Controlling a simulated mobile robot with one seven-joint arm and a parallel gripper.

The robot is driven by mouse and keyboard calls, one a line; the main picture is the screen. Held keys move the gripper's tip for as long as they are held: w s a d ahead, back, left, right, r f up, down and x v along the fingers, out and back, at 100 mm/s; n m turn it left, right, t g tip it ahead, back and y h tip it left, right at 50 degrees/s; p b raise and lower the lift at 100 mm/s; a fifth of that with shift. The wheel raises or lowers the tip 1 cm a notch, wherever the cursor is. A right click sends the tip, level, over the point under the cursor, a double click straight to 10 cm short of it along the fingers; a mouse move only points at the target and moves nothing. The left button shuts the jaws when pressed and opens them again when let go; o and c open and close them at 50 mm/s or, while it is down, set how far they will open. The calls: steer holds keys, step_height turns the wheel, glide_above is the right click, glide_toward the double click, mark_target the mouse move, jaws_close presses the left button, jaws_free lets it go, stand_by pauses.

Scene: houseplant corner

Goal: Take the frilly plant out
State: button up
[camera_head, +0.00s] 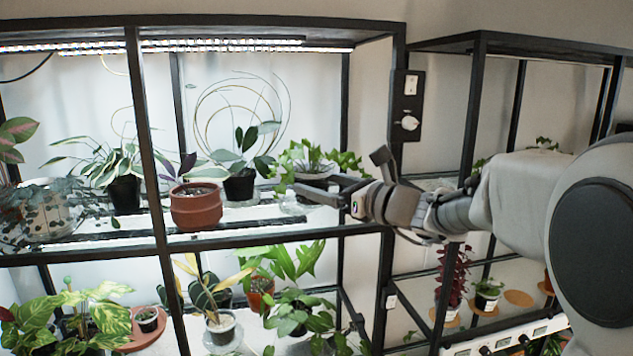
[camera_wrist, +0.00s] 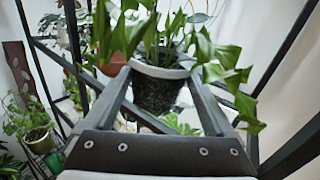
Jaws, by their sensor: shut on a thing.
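The frilly plant (camera_head: 312,160) has bright green, wavy-edged leaves and sits at the right end of the upper shelf, behind the black front frame. In the wrist view its pot (camera_wrist: 157,92) is dark and speckled with a pale rim. My gripper (camera_head: 298,190) reaches in from the right at pot height. In the wrist view my gripper's fingers (camera_wrist: 160,82) lie on both sides of the pot, just under the rim, shut on it. Leaves hang over the right finger. In the head view the fingers hide part of the pot, and I cannot tell whether its base touches the shelf.
A terracotta pot (camera_head: 196,207) and a broad-leaved plant in a black pot (camera_head: 239,185) stand left of the frilly plant. A black upright (camera_head: 392,150) with a switch panel (camera_head: 407,106) is close to my arm. Several plants fill the lower shelf.

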steer(key=s+d+b, duration=0.1)
steer(key=s+d, duration=0.2)
steer(key=s, duration=0.9)
steer(key=shift+s+d+b, duration=0.3)
steer(key=shift+d+b, duration=0.05)
steer(key=shift+b, duration=0.05)
